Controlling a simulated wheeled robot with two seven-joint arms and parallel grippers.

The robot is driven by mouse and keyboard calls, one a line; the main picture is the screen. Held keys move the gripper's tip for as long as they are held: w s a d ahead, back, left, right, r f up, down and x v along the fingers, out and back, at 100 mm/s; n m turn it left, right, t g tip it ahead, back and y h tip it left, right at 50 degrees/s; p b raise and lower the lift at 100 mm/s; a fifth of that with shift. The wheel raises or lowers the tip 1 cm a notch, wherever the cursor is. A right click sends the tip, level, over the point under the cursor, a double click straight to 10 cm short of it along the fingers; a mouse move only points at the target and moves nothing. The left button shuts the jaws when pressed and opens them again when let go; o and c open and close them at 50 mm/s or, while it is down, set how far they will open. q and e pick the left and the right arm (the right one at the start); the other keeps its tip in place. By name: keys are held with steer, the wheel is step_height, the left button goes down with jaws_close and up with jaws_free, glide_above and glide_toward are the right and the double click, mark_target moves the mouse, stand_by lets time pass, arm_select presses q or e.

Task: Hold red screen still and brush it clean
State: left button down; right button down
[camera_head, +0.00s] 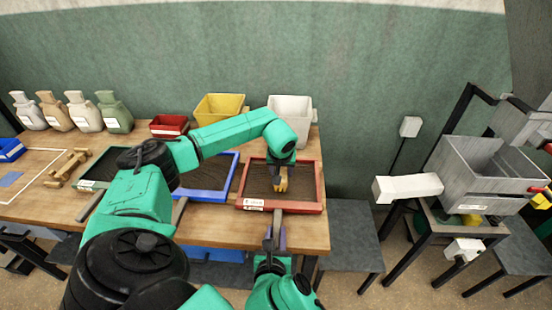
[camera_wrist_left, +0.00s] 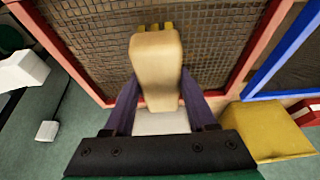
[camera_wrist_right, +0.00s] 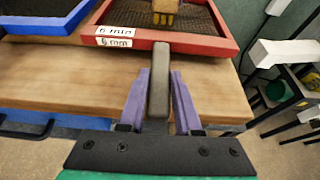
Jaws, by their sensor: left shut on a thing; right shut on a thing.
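The red screen (camera_head: 306,208) is a red-framed tray with dark mesh at the front right of the wooden table; its labelled front rim shows in the right wrist view (camera_wrist_right: 190,42). My right gripper (camera_wrist_right: 158,103) is shut on the screen's grey handle (camera_wrist_right: 159,75), which sticks out past the table's front edge. My left gripper (camera_wrist_left: 160,112) is shut on a brush with a pale wooden body (camera_wrist_left: 157,65) and yellow bristles. The brush is over the mesh, bristles toward it; I cannot tell whether they touch. No grain is clearly visible on the mesh.
A blue screen (camera_head: 211,195) lies to the left of the red one, and a green-framed screen (camera_head: 88,184) further left. A yellow bin (camera_head: 218,107), a white bin (camera_head: 291,110) and a small red bin (camera_head: 168,127) stand behind. A grey machine (camera_head: 478,170) stands at right.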

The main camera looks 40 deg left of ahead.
arm_select(q)
steer(key=shift+s+a, duration=0.9)
steer(key=shift+a, duration=0.3)
steer(key=shift+s+a, duration=0.95)
steer(key=shift+a, duration=0.3)
steer(key=shift+s+a, duration=0.9)
steer(key=shift+a, duration=0.3)
steer(key=shift+w+a, duration=0.55)
steer(key=shift+w, duration=0.2)
steer(key=shift+w+a, duration=0.5)
steer(key=shift+w, duration=0.25)
glide_toward(307, 171)
steer(key=shift+s+a+f, duration=0.35)
steer(key=shift+a+f, duration=0.45)
steer(key=shift+a, duration=0.15)
steer(key=shift+s+a+f, duration=0.35)
steer(key=shift+a+f, duration=0.4)
steer(key=shift+a, duration=0.2)
steer(key=shift+s+a+f, duration=0.3)
steer(key=shift+a+f, duration=0.5)
steer(key=shift+a, duration=0.15)
arm_select(e)
steer(key=shift+s, duration=0.1)
arm_select(q)
steer(key=shift+w+d+r, duration=0.1)
steer(key=shift+w+d, duration=0.8)
steer(key=shift+d, duration=0.2)
steer(key=shift+w+d+r, duration=0.1)
steer(key=shift+w+d, duration=0.85)
steer(key=shift+d, duration=0.15)
